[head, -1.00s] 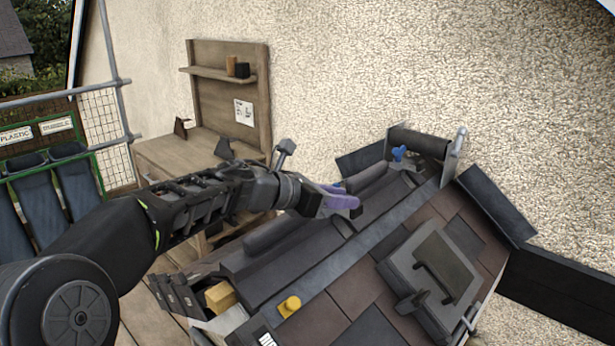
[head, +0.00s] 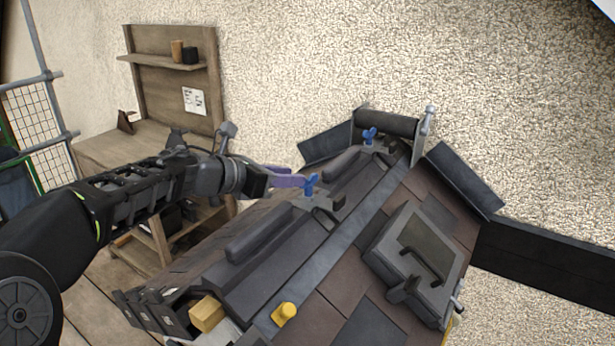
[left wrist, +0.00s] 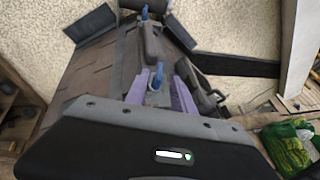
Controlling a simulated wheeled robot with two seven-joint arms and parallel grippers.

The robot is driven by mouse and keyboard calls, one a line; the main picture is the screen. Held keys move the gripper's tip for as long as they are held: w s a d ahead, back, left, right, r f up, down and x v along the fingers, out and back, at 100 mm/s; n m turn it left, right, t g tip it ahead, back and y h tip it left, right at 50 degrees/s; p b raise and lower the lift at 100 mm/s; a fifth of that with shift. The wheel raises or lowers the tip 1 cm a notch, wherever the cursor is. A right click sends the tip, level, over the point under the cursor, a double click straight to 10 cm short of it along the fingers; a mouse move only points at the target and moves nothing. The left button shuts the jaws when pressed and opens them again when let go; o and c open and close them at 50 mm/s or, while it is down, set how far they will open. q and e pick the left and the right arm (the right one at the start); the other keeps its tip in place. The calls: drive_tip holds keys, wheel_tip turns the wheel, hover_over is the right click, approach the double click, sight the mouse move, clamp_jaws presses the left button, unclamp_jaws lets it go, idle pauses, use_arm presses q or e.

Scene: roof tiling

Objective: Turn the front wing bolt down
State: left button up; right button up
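The nearer blue wing bolt (head: 311,185) stands upright on a dark clamp on the roof ridge. A second blue wing bolt (head: 370,136) stands farther along the ridge. My left gripper (head: 287,178) has purple fingers, level with the nearer bolt and just left of it. In the left wrist view, the fingers of my left gripper (left wrist: 161,95) are apart, and the nearer bolt (left wrist: 157,76) shows between their tips. I cannot tell whether a finger touches it. The far bolt (left wrist: 145,12) shows beyond. My right gripper is not in view.
Dark ridge tiles (head: 265,235) run along the roof top. A skylight (head: 415,262), a yellow knob (head: 284,313) and a wooden block (head: 206,313) lie nearer. A wooden workbench (head: 105,145) stands behind left, against the rough wall. A green bag (left wrist: 288,148) lies lower right in the wrist view.

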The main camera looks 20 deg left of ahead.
sight(309, 176)
use_arm(q)
drive_tip(key=x, duration=0.6)
drive_tip(key=shift+w+d+f, duration=0.15)
drive_tip(key=shift+w+d, duration=0.05)
drive_tip(key=shift+w, duration=0.05)
drive_tip(key=shift+c, duration=0.5)
clamp_jaws()
